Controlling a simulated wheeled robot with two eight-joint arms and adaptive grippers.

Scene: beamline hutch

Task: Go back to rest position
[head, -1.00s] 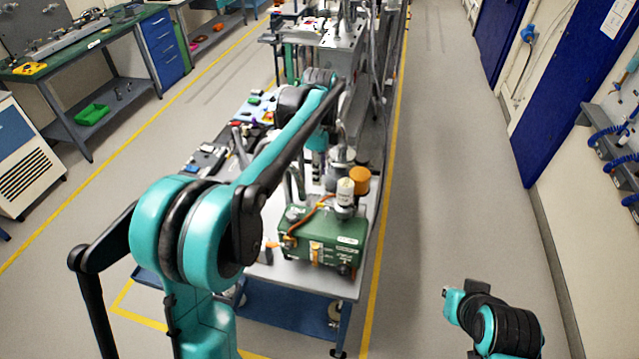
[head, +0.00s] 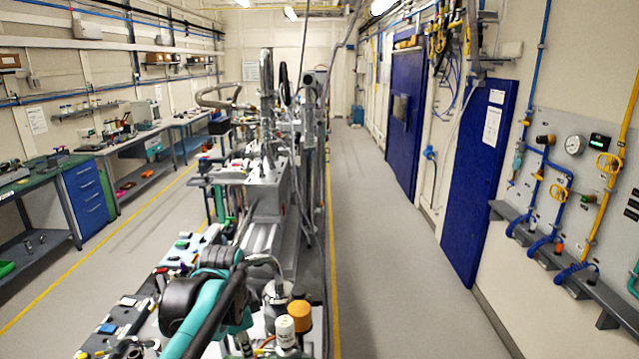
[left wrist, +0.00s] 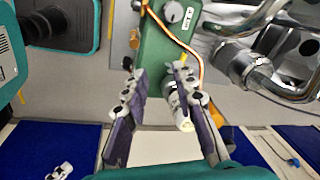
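My left arm (head: 205,300) rises from the bottom of the head view over the bench; its fingers cannot be made out there. In the left wrist view my left gripper (left wrist: 160,85) is open, with its two dark fingers spread apart and nothing clamped between them. A green box (left wrist: 160,45) with an orange tube lies beyond the fingertips. A white-capped cylinder (left wrist: 182,112) shows beside the right-hand finger; I cannot tell if they touch. My right gripper is in neither current view.
A white cylinder (head: 286,332) and an orange cap (head: 299,311) stand near my arm. Metal beamline equipment (head: 270,190) fills the bench beyond. A clear grey aisle (head: 385,250) runs along the right, beside blue doors (head: 480,185) and a wall panel (head: 575,170).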

